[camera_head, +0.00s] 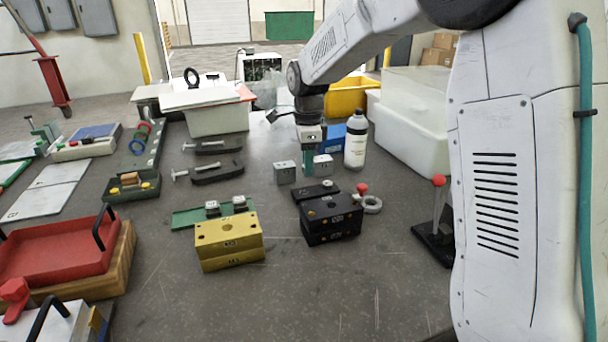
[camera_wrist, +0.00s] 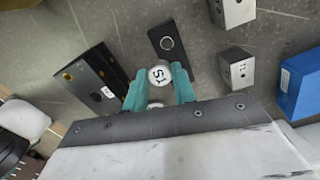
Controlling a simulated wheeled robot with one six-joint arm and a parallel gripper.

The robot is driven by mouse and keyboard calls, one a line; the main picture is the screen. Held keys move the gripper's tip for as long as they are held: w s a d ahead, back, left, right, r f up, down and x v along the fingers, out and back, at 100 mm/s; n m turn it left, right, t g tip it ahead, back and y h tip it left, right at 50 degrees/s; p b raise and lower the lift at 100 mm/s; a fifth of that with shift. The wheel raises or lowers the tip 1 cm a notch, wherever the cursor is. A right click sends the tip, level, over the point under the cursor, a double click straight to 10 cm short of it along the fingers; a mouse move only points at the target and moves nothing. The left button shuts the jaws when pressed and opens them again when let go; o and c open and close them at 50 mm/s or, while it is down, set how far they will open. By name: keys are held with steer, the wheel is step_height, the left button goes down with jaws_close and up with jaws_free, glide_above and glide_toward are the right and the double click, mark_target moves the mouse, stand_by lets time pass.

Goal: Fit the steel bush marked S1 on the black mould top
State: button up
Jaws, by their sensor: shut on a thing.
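My gripper (camera_wrist: 160,88) has teal fingers shut on a round steel bush marked S1 (camera_wrist: 159,75), its marked face toward the wrist camera. In the head view my gripper (camera_head: 308,172) points down behind the black mould; the bush cannot be made out there. The black mould (camera_head: 331,228) stands on the table, with a hole in its top. It also shows in the wrist view (camera_wrist: 88,76), left of the bush and apart from it. A small black plate (camera_head: 317,192) with a round hole lies behind the mould; in the wrist view the plate (camera_wrist: 166,30) is just beyond the fingertips.
A yellow mould (camera_head: 229,240) stands left of the black one. Behind it a green plate (camera_head: 188,218) carries two bushes. Metal blocks (camera_head: 285,173), a blue box (camera_head: 335,138) and a white bottle (camera_head: 355,142) stand near my gripper. A red-knobbed piece (camera_head: 362,188) stands beside the black mould.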

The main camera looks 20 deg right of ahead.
steer(key=s+r, duration=0.7)
steer(key=s+d, duration=0.1)
steer(key=s, duration=0.5)
steer(key=shift+f, duration=3.05)
steer(key=shift+f, duration=1.25)
steer(key=o, duration=1.1)
